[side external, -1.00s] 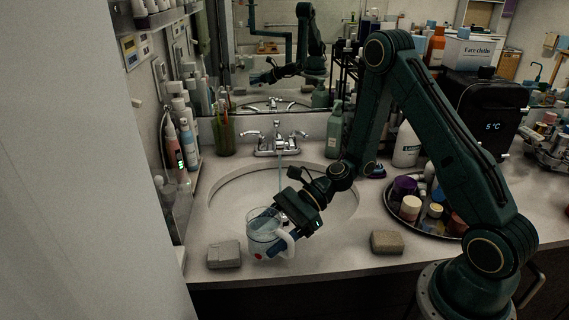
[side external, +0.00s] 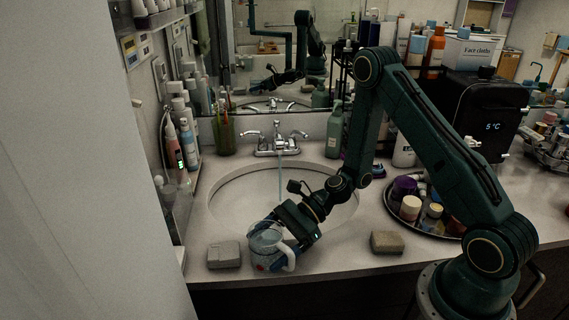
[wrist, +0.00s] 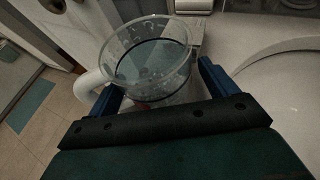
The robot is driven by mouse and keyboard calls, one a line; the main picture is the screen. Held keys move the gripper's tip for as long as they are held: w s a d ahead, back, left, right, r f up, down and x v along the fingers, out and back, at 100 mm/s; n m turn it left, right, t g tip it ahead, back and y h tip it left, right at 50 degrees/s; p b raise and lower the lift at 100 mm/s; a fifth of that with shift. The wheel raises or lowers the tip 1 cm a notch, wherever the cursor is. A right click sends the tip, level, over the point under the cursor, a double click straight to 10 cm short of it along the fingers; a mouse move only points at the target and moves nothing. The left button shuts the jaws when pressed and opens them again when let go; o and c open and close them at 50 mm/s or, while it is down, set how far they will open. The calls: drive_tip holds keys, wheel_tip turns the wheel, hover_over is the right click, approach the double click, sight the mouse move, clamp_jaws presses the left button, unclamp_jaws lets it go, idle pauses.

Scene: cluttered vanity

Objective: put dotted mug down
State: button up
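The dotted mug (side external: 264,254) is clear with a white handle and a red dot, and it is over the front strip of the counter between two blocks. In the wrist view the mug (wrist: 150,62) sits between the two blue fingers, with its handle at the left and what looks like clear liquid inside. My gripper (side external: 276,238) reaches down to it from the upper right and is shut on its sides, as the wrist view of the gripper (wrist: 158,92) shows. I cannot tell whether the mug's base touches the counter.
A grey block (side external: 224,255) lies left of the mug and a brown block (side external: 387,242) lies to the right. The sink basin (side external: 232,205) with running tap (side external: 279,143) is behind. A round tray (side external: 425,228) of jars stands further right. The counter's front edge is close.

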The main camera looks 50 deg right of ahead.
drive_tip(key=shift+r, duration=0.1)
idle(0.3)
drive_tip(key=shift+d+r, duration=0.1)
drive_tip(key=shift+r, duration=0.05)
drive_tip(key=shift+v, duration=5.85)
drive_tip(key=s+r+n+t+h, duration=0.1)
drive_tip(key=s+r+n+h, duration=1.1)
drive_tip(key=s+r+n, duration=0.4)
drive_tip(key=shift+s+d+r+n+h, duration=0.4)
drive_tip(key=shift+r+n, duration=1.4)
drive_tip(key=shift+n, duration=1)
drive_tip(key=shift+w, duration=0.15)
